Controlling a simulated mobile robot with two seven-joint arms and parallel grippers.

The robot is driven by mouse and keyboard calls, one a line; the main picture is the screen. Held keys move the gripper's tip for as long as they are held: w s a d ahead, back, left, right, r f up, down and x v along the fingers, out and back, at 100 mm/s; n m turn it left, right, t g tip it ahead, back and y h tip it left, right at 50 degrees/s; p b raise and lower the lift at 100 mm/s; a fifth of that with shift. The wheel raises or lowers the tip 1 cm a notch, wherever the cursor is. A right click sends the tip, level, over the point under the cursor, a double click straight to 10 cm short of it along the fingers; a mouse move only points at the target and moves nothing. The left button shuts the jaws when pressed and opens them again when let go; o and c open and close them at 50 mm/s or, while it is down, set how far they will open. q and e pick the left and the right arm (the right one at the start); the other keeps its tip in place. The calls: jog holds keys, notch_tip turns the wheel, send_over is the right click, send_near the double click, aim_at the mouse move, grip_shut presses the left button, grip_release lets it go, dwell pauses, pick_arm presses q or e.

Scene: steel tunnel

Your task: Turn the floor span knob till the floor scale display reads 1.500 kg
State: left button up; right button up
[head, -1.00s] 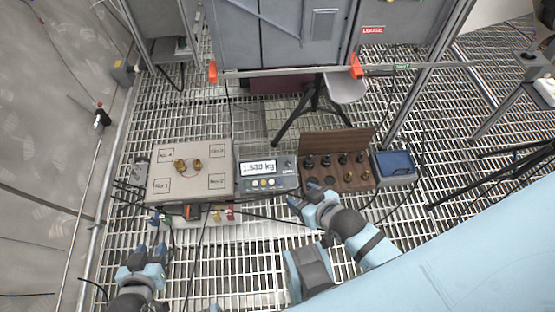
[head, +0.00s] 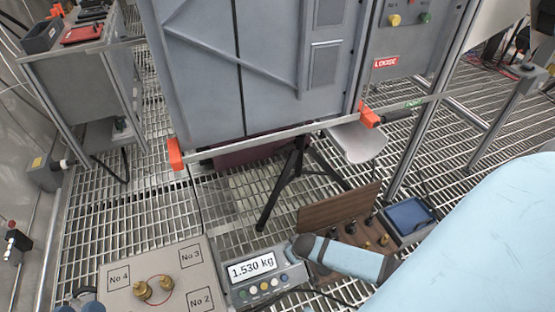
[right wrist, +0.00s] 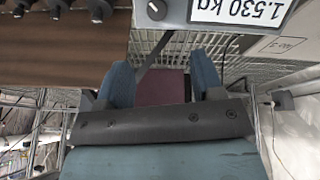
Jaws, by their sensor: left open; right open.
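The floor scale display (head: 252,268) reads 1.530 kg in the head view. It shows upside down in the right wrist view (right wrist: 240,9), reading the same. A dark round knob (right wrist: 157,9) sits on the display housing beside the screen. My left gripper (head: 80,300) is open at the lower left edge, mostly cut off.
A wooden weight box (head: 340,215) with its lid up stands right of the display, and a blue-topped box (head: 408,216) beyond it. A grey cabinet (head: 250,70) and tripod (head: 285,185) stand behind. Grating (head: 130,215) is clear at left.

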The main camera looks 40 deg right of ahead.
jog(key=b+x, duration=0.7)
jog(key=x, duration=0.6)
jog(key=shift+d, duration=0.1)
jog(key=shift+w+d+f+b, duration=0.15)
jog(key=shift+w+f+b, duration=0.1)
jog(key=shift+f+b, duration=0.25)
pick_arm(q)
jog(key=w+f+m, duration=0.1)
jog(key=m, duration=0.1)
jog(key=w+a+f+m, duration=0.1)
jog(key=f+m, duration=0.1)
jog(key=shift+w+a+t+h, duration=0.2)
jog(key=shift+t+h, duration=0.1)
pick_arm(e)
jog(key=shift+c, duration=0.2)
jog(key=c, duration=0.9)
